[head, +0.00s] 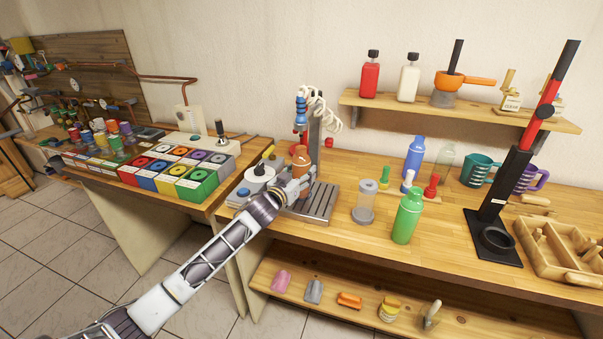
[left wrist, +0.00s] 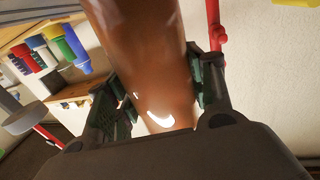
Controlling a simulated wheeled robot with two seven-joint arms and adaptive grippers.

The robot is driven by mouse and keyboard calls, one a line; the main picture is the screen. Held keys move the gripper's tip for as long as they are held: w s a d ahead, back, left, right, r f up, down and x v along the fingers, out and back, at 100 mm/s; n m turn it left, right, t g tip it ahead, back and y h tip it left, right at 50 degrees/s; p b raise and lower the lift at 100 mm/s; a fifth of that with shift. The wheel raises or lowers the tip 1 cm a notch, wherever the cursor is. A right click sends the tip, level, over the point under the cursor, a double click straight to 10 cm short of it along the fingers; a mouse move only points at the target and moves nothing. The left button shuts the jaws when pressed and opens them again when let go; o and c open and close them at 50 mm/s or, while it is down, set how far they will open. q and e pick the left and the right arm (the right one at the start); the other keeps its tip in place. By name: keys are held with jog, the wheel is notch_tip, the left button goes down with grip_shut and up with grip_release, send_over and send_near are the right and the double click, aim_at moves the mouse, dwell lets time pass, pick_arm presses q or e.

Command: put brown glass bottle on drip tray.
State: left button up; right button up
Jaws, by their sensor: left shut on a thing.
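The brown glass bottle (head: 301,160) is held in my left gripper (head: 300,180), upright or nearly so, over the left part of the drip tray. In the left wrist view the bottle (left wrist: 152,65) fills the space between the two dark finger pads, and the left gripper (left wrist: 160,95) is shut on it. The drip tray (head: 322,203) is a grey ribbed metal plate on the workbench, partly hidden by my gripper and the bottle. Whether the bottle's base touches the tray is hidden. My right gripper is not in view.
A dispenser post (head: 315,130) with a coiled white hose stands behind the tray. A white device (head: 258,180) is close on the left. A black-and-red press (head: 505,180) stands further right.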

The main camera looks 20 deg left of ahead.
aim_at(297, 177)
pick_arm(q)
jog(key=o, duration=1.2)
jog(key=shift+o, duration=0.4)
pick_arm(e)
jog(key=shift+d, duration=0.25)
pick_arm(q)
jog(key=shift+r, duration=0.15)
jog(key=shift+v, duration=3.2)
jog(key=v, duration=0.5)
jog(key=shift+s+a, duration=0.15)
jog(key=shift+s, duration=0.15)
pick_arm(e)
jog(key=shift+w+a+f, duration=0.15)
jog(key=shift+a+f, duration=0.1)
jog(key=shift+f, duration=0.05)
